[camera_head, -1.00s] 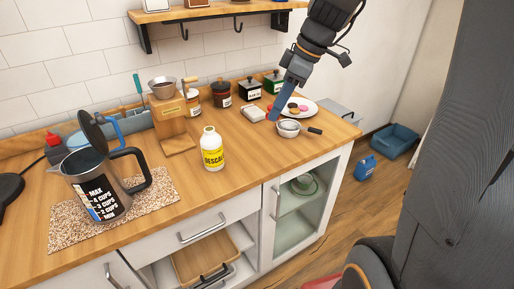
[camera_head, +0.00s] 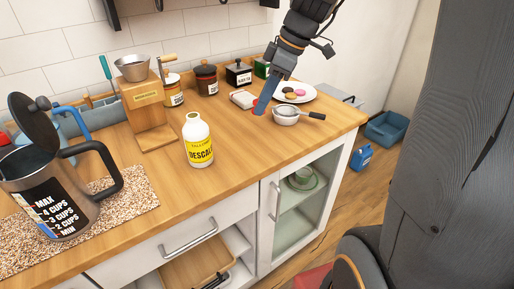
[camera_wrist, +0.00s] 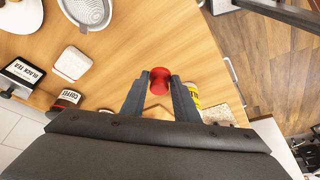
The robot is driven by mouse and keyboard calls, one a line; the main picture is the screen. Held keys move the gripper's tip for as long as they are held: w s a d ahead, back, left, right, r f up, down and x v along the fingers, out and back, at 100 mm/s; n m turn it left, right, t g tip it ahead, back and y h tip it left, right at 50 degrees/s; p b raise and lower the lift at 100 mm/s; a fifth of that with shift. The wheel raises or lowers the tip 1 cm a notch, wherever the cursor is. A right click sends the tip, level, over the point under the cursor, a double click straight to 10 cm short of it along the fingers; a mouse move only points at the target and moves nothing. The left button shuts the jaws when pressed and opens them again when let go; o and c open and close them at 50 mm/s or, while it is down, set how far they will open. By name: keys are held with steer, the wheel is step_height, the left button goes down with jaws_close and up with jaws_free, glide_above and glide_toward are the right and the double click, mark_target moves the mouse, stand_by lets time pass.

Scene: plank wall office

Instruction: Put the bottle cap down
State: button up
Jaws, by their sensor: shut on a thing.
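The red bottle cap (camera_wrist: 157,80) is between the fingertips of my gripper (camera_wrist: 159,88), which is shut on it. In the head view a bit of the red cap (camera_head: 256,106) shows at the tip of my blue-grey finger, over the wooden counter (camera_head: 235,140). I cannot tell whether the cap touches the counter. The white descaler bottle (camera_head: 198,142) with a yellow label stands upright without a cap, left of my gripper. Its yellow label also shows beside the right finger in the wrist view (camera_wrist: 193,95).
A strainer (camera_head: 285,115) and a plate with cookies (camera_head: 303,89) lie right of my gripper. A white square item (camera_head: 243,99) and jars (camera_head: 206,80) stand behind. A dripper stand (camera_head: 146,112) and a kettle (camera_head: 50,190) are left. Counter between bottle and strainer is clear.

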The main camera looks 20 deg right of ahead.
step_height(320, 180, down, 10)
steer(key=shift+f+p, duration=0.25)
steer(key=shift+p, duration=0.2)
steer(key=shift+f, duration=0.15)
steer(key=o, duration=1)
steer(key=shift+d+r, duration=0.1)
steer(key=shift+r, duration=0.35)
steer(key=b+v, duration=0.1)
steer(key=v, duration=0.9)
steer(key=s+a+f+m+g+h, duration=0.1)
steer(key=s+a+f+m+h, duration=0.3)
steer(key=s+f+m, duration=0.8)
steer(key=s+a, duration=0.1)
steer(key=s, duration=0.2)
steer(key=shift+f+m+g, duration=0.2)
steer(key=shift+m+g, duration=0.1)
steer(key=shift+g, duration=0.1)
